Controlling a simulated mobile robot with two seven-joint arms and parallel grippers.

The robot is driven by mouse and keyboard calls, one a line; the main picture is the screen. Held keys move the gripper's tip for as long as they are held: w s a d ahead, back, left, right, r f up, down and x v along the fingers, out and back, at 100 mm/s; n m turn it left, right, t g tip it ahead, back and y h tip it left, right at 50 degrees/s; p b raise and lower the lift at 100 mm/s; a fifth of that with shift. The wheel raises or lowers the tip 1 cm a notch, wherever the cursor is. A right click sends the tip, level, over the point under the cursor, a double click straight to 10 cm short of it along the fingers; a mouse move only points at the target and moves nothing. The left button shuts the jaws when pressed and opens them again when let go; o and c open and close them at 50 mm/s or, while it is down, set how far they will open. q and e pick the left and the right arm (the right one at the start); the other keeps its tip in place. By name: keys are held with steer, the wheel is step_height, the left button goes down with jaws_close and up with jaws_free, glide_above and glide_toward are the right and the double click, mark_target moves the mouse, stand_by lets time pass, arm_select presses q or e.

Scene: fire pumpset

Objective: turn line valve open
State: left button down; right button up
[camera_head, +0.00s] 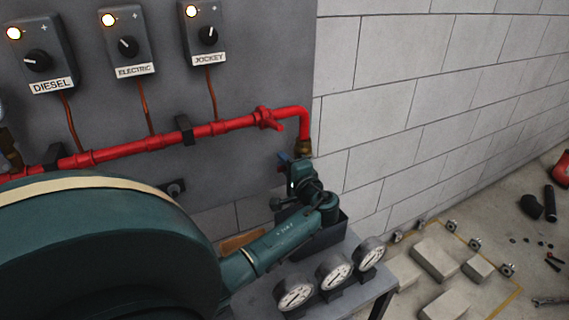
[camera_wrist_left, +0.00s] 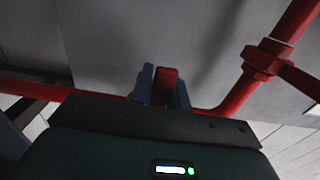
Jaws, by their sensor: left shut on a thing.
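The red pipe (camera_head: 150,148) runs along the grey panel and bends down at its right end to a brass fitting (camera_head: 304,147). A red valve with a lever (camera_head: 268,118) sits on the pipe before the bend, and it also shows in the left wrist view (camera_wrist_left: 266,60). My left gripper (camera_head: 284,158) is just below and left of the brass fitting. In the left wrist view, its blue fingers (camera_wrist_left: 164,92) are shut on a red handle (camera_wrist_left: 166,80). What that handle joins is hidden. My right gripper is not in view.
Control boxes marked DIESEL (camera_head: 38,55), ELECTRIC (camera_head: 127,40) and JOCKEY (camera_head: 204,32) have lit lamps. Three gauges (camera_head: 333,270) stand along a bench at the lower middle. A block wall (camera_head: 400,90) is on the right. Pale blocks (camera_head: 435,258) and small parts lie on the floor.

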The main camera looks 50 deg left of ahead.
arm_select(q)
steer(key=shift+w+d+r+m+p, duration=0.1)
steer(key=shift+w+r+m+p, duration=0.15)
steer(key=shift+r+m+p, duration=0.75)
steer(key=shift+w+d+r+m+p, duration=0.15)
steer(key=shift+r+m+p, duration=0.45)
steer(key=shift+m, duration=0.75)
steer(key=shift+w+a+r+m+p, duration=0.1)
steer(key=shift+w+r+m+p, duration=0.2)
steer(key=shift+r+m+p, duration=0.55)
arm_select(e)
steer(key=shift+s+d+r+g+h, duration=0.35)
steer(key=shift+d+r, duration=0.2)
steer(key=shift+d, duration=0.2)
arm_select(q)
steer(key=shift+f+m, duration=0.25)
steer(key=shift+m, duration=0.15)
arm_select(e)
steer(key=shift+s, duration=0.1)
arm_select(q)
steer(key=c, duration=1.3)
jaws_free()
steer(key=shift+c, duration=0.2)
steer(key=shift+d, duration=0.15)
